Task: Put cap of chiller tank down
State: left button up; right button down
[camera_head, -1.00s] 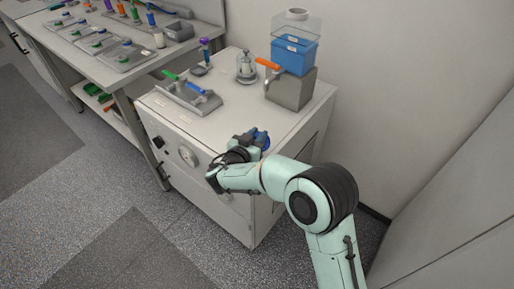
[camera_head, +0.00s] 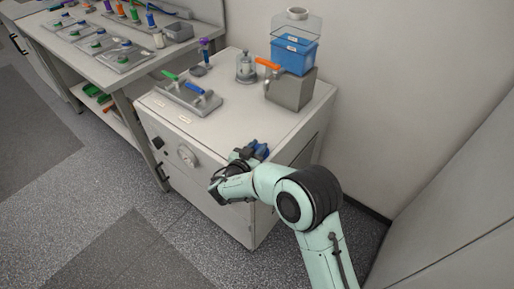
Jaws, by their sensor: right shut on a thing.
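My right gripper (camera_head: 250,153) is over the front right part of the white cabinet's top. It is shut on a small dark blue piece (camera_head: 261,149), which appears to be the cap of the chiller tank. My wrist hides part of the piece, and I cannot tell whether it touches the cabinet top. The chiller tank (camera_head: 294,56) stands at the back right of the cabinet, with a blue lower part, a clear upper part and a white ring on top. My left gripper is not in view.
The white cabinet top (camera_head: 218,121) is bare in front of the tank. A tray with green and blue handled valves (camera_head: 187,98) lies at its left. A bench with trays is behind left.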

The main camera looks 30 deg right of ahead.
jog(key=c, duration=0.9)
grip_release()
jog(key=shift+r+p, duration=0.2)
jog(key=shift+p, duration=0.15)
jog(key=b+v, duration=0.1)
jog(key=v, duration=1.1)
jog(key=shift+f, duration=0.2)
